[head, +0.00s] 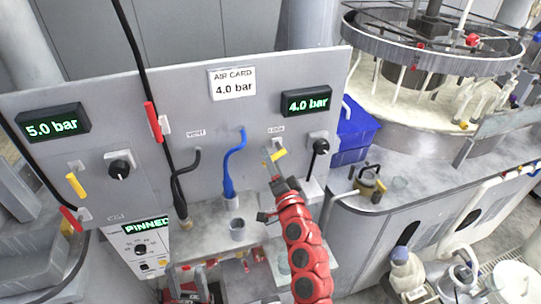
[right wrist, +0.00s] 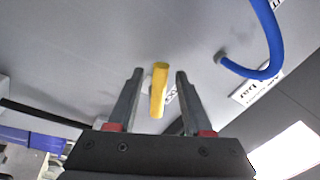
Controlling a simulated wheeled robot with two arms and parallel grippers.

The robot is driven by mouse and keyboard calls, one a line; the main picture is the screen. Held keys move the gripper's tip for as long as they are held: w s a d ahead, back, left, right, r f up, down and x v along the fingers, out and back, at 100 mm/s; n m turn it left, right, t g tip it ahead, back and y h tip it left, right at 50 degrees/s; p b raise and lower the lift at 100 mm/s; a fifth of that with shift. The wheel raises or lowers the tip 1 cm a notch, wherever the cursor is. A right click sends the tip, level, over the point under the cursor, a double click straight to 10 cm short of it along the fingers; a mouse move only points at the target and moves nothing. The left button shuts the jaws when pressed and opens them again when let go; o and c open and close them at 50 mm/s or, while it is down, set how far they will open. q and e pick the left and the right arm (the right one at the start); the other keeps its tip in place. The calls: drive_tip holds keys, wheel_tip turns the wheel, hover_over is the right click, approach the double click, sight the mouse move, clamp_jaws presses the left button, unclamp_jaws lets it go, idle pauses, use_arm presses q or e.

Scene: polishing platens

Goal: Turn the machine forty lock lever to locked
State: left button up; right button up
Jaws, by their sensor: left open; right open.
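A yellow lever (head: 279,155) sticks out of the grey panel under a small label, below the right 4.0 bar display; the label is too small to read surely. My right gripper (head: 277,178), on the red arm, is at this lever. In the right wrist view the lever (right wrist: 158,92) stands between the two open fingers of the gripper (right wrist: 159,73), with a gap visible on each side. A second yellow lever (head: 76,185) is on the left of the panel. My left gripper (head: 190,284) is low at the bottom edge, open and apart from the levers.
A blue hose (head: 228,172) and a black hose (head: 178,182) hang left of the lever. A black knob (head: 320,146) is close on its right. Red handles (head: 153,121) stick out farther left. A blue bin (head: 352,135) and a round polishing machine (head: 430,62) stand right.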

drive_tip(key=shift+w, duration=0.15)
drive_tip(key=shift+c, duration=0.2)
clamp_jaws()
drive_tip(key=shift+f+n+b, duration=0.3)
drive_tip(key=shift+n+b, duration=0.2)
drive_tip(key=shift+b, duration=0.35)
drive_tip(key=d+n+g+b, duration=0.1)
drive_tip(key=n+b, duration=0.3)
drive_tip(key=b, duration=0.2)
drive_tip(key=f+n+y+b, duration=0.1)
drive_tip(key=n+b, duration=0.2)
drive_tip(key=b, duration=0.4)
drive_tip(key=d+n+g+y+b, duration=0.1)
drive_tip(key=n+b, duration=0.3)
drive_tip(key=b, duration=0.3)
drive_tip(key=shift+w+d+f+n+g, duration=0.3)
drive_tip(key=shift+w+f, duration=0.1)
drive_tip(key=shift+w+d+r+n+b, duration=0.1)
drive_tip(key=shift+d+r+n+b, duration=0.1)
drive_tip(key=shift+n+b, duration=0.7)
